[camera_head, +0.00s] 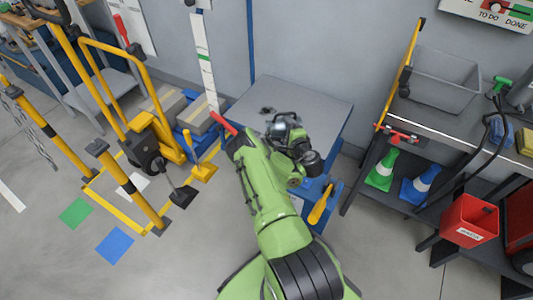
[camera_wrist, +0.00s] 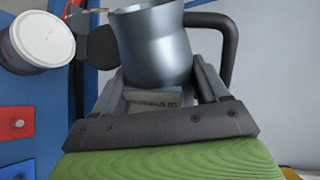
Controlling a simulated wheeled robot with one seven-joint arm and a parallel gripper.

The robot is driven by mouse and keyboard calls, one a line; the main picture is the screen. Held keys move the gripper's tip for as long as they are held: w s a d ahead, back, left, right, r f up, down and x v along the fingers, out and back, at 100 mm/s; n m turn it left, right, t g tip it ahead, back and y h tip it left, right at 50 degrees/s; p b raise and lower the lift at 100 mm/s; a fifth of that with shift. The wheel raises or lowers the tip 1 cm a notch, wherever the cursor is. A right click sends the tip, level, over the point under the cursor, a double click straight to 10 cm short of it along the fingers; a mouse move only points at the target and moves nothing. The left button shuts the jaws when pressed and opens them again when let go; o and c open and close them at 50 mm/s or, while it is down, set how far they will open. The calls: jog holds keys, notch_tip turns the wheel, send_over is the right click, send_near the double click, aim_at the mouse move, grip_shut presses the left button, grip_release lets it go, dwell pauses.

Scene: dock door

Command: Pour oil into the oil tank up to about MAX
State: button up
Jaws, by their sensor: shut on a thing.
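My gripper (camera_wrist: 160,88) is shut on a shiny metal jug (camera_wrist: 155,48) with a black handle (camera_wrist: 228,35). The jug also shows in the head view (camera_head: 283,122), above the grey-topped blue cabinet (camera_head: 318,104). I cannot tell whether this is the oil tank. No MAX mark or oil level is visible.
A dark rounded part (camera_wrist: 97,45) lies between the white-topped container and the jug. A red block (camera_wrist: 15,123) sits on the blue surface. A yellow-handled part (camera_head: 320,208) is at the cabinet's front. A workbench with a grey bin (camera_head: 440,82) stands right; yellow rails (camera_head: 130,185) stand left.

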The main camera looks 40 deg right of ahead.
jog(key=shift+r, duration=0.15)
jog(key=shift+s+d, duration=0.1)
jog(key=shift+d, duration=0.15)
dwell(0.7)
jog(key=shift+a+r+n, duration=0.1)
jog(key=shift+r+n, duration=0.2)
jog(key=shift+n, duration=0.2)
dwell(0.5)
jog(key=shift+f+n+h, duration=0.15)
jog(key=shift+n+h, duration=0.15)
dwell(0.8)
